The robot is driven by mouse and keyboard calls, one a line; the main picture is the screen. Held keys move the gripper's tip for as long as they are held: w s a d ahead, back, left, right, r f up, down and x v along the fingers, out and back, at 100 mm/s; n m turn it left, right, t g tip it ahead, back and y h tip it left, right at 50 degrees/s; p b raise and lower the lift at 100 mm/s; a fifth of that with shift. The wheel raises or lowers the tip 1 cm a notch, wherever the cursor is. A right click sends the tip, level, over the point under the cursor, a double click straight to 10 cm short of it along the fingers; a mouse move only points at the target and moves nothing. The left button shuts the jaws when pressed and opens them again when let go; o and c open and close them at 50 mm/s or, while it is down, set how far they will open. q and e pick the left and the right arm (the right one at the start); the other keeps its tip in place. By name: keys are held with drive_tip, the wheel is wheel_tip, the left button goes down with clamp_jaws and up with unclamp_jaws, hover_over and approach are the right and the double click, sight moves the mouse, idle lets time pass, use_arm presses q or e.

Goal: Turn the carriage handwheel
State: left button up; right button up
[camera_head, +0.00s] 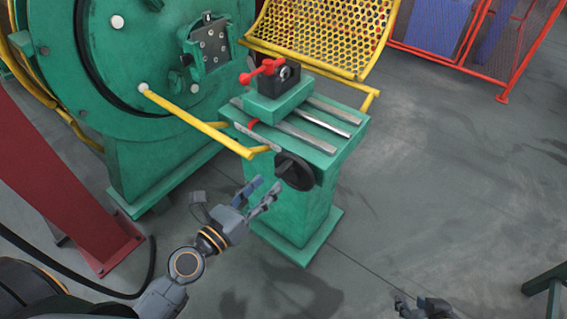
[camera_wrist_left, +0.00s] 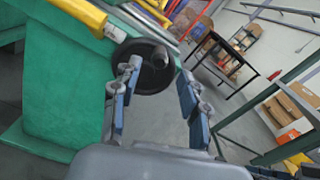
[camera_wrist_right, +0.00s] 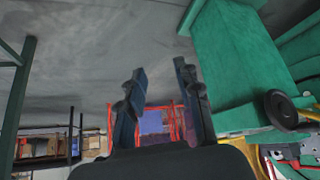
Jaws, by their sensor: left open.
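The black carriage handwheel (camera_head: 294,171) sits on the front face of the green carriage stand (camera_head: 300,213). In the left wrist view the handwheel (camera_wrist_left: 152,76) shows between my fingers, with a knob on its face. My left gripper (camera_head: 264,190) is open and empty, just left of and slightly below the wheel in the head view, fingers pointing towards it. I cannot tell whether a finger touches the rim. My right gripper (camera_head: 424,303) is low at the bottom edge, far from the wheel. In the right wrist view its fingers (camera_wrist_right: 161,72) are apart and empty; the handwheel (camera_wrist_right: 280,110) shows at right.
A yellow bar (camera_head: 195,121) runs from the large green machine (camera_head: 60,70) to the stand, above my left gripper. A red clamp handle (camera_head: 262,70) tops the carriage. A red sloping beam (camera_head: 60,190) stands left. Floor right of the stand is clear.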

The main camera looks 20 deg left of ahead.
sight(277, 175)
use_arm(q)
drive_tip(key=x, duration=0.2)
drive_tip(key=shift+w+r+p, duration=0.15)
drive_tip(key=shift+w+p, duration=0.1)
drive_tip(key=shift+p, duration=0.1)
drive_tip(key=x, duration=0.4)
drive_tip(key=shift+w+d, duration=0.25)
drive_tip(key=shift+w, duration=0.35)
use_arm(e)
drive_tip(key=s+d+f+g, duration=0.1)
drive_tip(key=s+g, duration=0.2)
drive_tip(key=s, duration=0.3)
drive_tip(key=shift+d+f+h, duration=0.2)
drive_tip(key=shift+d+h, duration=0.2)
use_arm(q)
clamp_jaws()
